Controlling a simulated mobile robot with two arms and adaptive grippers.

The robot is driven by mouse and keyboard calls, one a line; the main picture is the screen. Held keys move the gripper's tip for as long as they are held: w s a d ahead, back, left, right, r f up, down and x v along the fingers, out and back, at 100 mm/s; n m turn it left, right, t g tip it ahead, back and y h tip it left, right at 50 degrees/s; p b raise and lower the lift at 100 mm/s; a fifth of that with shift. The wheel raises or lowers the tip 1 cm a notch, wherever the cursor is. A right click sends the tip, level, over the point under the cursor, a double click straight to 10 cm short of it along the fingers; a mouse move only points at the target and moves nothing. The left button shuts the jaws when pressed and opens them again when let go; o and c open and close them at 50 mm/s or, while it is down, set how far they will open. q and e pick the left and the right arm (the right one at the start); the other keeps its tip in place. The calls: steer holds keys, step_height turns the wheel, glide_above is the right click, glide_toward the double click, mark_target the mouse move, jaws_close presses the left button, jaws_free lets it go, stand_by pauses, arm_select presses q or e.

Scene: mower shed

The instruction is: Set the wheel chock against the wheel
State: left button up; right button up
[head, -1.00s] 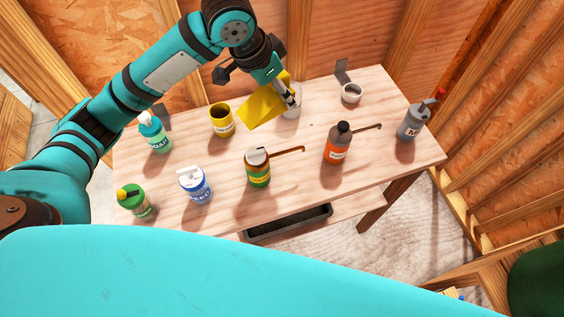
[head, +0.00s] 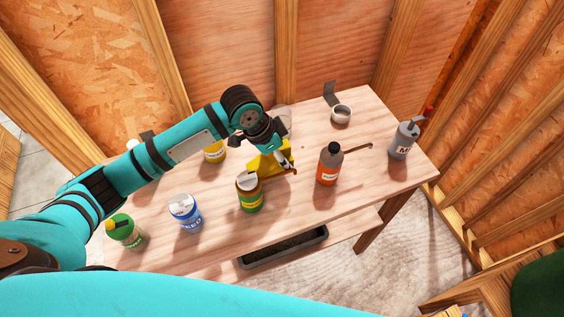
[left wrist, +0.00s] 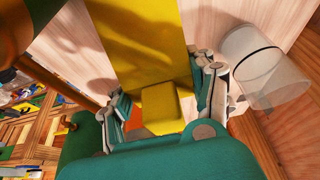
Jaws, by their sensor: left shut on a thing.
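The yellow wheel chock (head: 262,164) is in my left gripper (head: 284,157), over the middle of the workbench. In the left wrist view the yellow chock (left wrist: 142,45) stands between the two fingers of the left gripper (left wrist: 163,98), which is shut on it. In the head view my left wrist hides part of the chock. I cannot tell whether the chock touches the bench or the green can beside it. No wheel can be made out in either view. My right gripper is not in view.
A clear jar (left wrist: 262,68) stands close by the gripper.

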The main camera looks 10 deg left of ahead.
arm_select(q)
steer(key=shift+f, duration=1.95)
steer(key=shift+f, duration=0.1)
steer(key=o, duration=1.1)
